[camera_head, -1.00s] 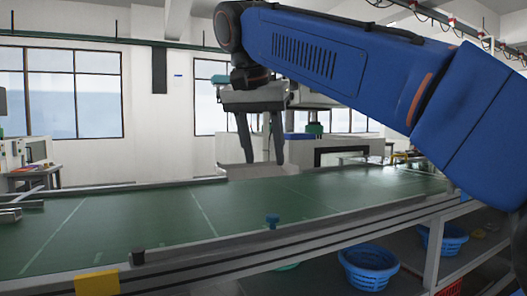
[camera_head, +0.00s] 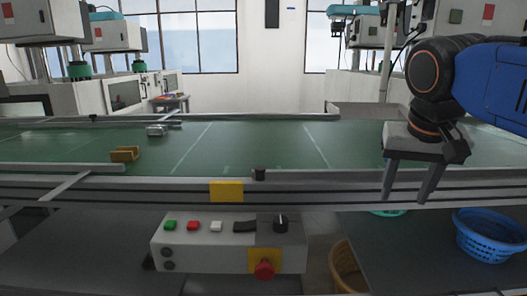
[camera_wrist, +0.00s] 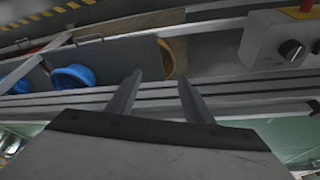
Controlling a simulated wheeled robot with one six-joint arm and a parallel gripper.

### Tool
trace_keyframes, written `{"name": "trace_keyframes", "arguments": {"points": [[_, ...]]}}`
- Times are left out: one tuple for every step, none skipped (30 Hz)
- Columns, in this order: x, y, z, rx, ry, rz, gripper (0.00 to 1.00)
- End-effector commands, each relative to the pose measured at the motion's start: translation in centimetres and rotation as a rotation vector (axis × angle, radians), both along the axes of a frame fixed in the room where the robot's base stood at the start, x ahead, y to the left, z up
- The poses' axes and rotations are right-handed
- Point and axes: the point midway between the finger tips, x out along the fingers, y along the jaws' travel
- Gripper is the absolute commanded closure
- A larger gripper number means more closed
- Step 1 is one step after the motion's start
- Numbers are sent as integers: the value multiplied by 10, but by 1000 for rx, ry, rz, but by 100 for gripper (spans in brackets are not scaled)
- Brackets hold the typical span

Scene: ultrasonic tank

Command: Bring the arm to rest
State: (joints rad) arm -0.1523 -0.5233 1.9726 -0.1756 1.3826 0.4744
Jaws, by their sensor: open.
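My gripper (camera_head: 410,190) hangs at the right of the head view, pointing down in front of the conveyor's near rail. Its two fingers are apart with nothing between them. In the wrist view the fingers of my gripper (camera_wrist: 158,92) are also spread and empty. My blue arm reaches in from the right edge of the head view.
A green conveyor (camera_head: 260,145) runs across, with a brass-coloured block (camera_head: 124,154) and a metal part (camera_head: 157,130) on it. A control box (camera_head: 215,245) hangs below the rail. A blue basket (camera_head: 490,236) and a tan basket (camera_head: 346,268) sit lower right.

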Motion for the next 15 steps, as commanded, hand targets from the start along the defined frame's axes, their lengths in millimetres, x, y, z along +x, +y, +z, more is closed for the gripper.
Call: {"name": "trace_keyframes", "arguments": {"points": [[-12,-3,-26,4,0,34,53],[-18,-3,-41,5,-2,60,53],[-25,-4,-61,6,-6,94,53],[-31,-4,-76,7,-9,119,53],[-37,-5,-92,9,-12,141,53],[-45,-5,-112,10,-18,170,53],[-51,-5,-126,11,-23,191,53],[-56,-5,-140,12,-27,210,53],[-63,-5,-157,11,-31,233,53],[-68,-5,-169,11,-36,249,53],[-72,-5,-179,11,-41,264,53],[-77,-5,-192,9,-46,279,53],[-81,-5,-199,9,-50,289,53],[-83,-4,-206,8,-52,298,53],[-86,-4,-214,8,-55,308,53]]}}
